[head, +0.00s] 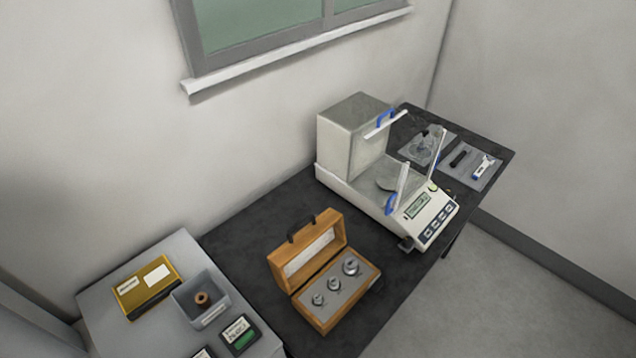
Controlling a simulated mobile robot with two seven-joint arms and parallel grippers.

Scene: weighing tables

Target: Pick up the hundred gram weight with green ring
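An open wooden weight case (323,318) stands on the dark table, its lid raised at the back. Three shiny metal weights stand in its grey insert: a small one (318,299) at the left, a middle one (334,284), and the largest (351,266) at the right. No green ring can be made out on any of them at this size, so I cannot tell which is the hundred gram weight. Neither of my grippers is in view.
A balance (432,213) with a draft shield stands behind the case to the right. A grey side table (105,303) at left holds a yellow box (147,288), a grey bin (188,309) and dark green-marked boxes (240,334). Trays with small tools (484,167) lie far right.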

